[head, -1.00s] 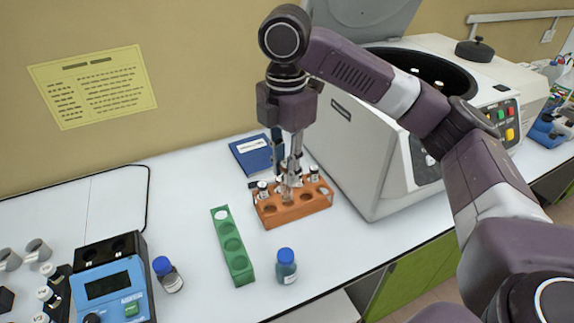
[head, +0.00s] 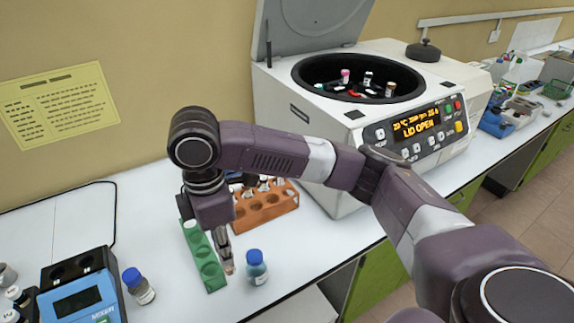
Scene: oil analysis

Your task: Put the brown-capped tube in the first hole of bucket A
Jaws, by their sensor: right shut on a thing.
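My right gripper (head: 224,243) points down over the table, between the green rack and a blue-capped bottle. It is shut on a small tube (head: 229,267), whose lower end shows below the fingers. Its cap is hidden, so I cannot tell its colour. The white centrifuge (head: 325,145) stands at the back with its lid (head: 315,18) raised, and its display reads "LID OPEN". Several capped tubes show inside its dark bowl (head: 310,75). I cannot tell which bucket is A. My left gripper is not in view.
An orange rack (head: 268,212) with tubes stands behind my right gripper. A green rack (head: 211,273) lies beside it. A blue-capped bottle (head: 257,268) is close to its right. Another blue-capped bottle (head: 139,287) and a blue mixer (head: 82,300) stand at left.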

